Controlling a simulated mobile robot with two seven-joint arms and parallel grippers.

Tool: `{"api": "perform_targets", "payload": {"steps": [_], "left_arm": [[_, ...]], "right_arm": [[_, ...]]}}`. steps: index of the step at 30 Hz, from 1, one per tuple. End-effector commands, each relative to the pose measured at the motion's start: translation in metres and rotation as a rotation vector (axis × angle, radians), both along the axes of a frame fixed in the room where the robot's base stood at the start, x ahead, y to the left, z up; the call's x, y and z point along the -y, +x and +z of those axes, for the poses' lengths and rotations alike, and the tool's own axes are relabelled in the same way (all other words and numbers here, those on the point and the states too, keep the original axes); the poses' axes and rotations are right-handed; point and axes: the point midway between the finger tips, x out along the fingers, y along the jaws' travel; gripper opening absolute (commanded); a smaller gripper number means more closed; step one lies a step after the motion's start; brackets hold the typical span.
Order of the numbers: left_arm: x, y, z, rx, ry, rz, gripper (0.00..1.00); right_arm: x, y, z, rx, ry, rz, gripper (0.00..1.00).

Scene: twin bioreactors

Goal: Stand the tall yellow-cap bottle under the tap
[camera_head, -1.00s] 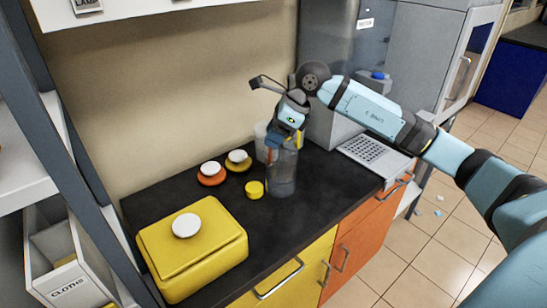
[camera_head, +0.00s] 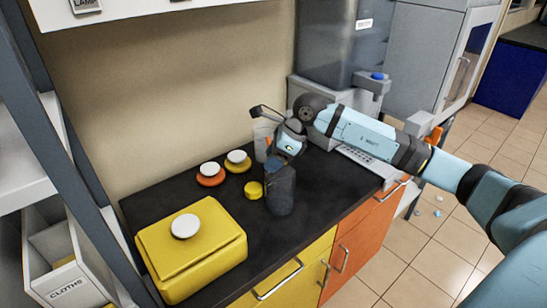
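A tall, grey, see-through bottle (camera_head: 280,192) stands upright on the dark counter. My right gripper (camera_head: 275,164) reaches down to its top, with a blue finger at the bottle's upper left. The bottle's top and any cap on it are hidden by the gripper, and I cannot tell whether the fingers are closed on it. A low yellow piece (camera_head: 254,190) lies just left of the bottle. The tap (camera_head: 378,76) has a blue top and sits on the front of a grey tank (camera_head: 340,45) at the back right. My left gripper is out of view.
A grilled metal tray (camera_head: 362,155) lies below the tap, partly behind my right arm. A clear container (camera_head: 262,140) stands behind the gripper. A yellow box (camera_head: 190,255) and two white-knobbed discs, orange (camera_head: 211,179) and yellow (camera_head: 239,166), stand left.

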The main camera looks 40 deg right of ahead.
Motion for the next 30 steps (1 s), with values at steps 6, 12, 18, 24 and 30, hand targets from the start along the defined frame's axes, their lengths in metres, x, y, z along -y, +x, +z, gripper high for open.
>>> {"api": "perform_targets", "payload": {"steps": [6,12,18,24,30], "left_arm": [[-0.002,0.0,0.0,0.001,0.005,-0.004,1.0],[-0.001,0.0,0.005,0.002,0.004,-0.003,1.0],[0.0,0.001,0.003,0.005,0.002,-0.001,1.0],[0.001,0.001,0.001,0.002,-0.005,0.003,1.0],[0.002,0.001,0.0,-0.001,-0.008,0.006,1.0]], "right_arm": [[0.0,0.0,0.001,0.0,0.0,0.0,0.68],[0.0,0.0,0.005,0.0,0.0,0.0,0.68],[0.013,-0.008,0.029,0.003,-0.002,0.0,0.68],[0.031,-0.022,0.067,0.003,-0.002,-0.002,0.68],[0.044,-0.032,0.096,0.002,-0.002,-0.002,0.68]]}}
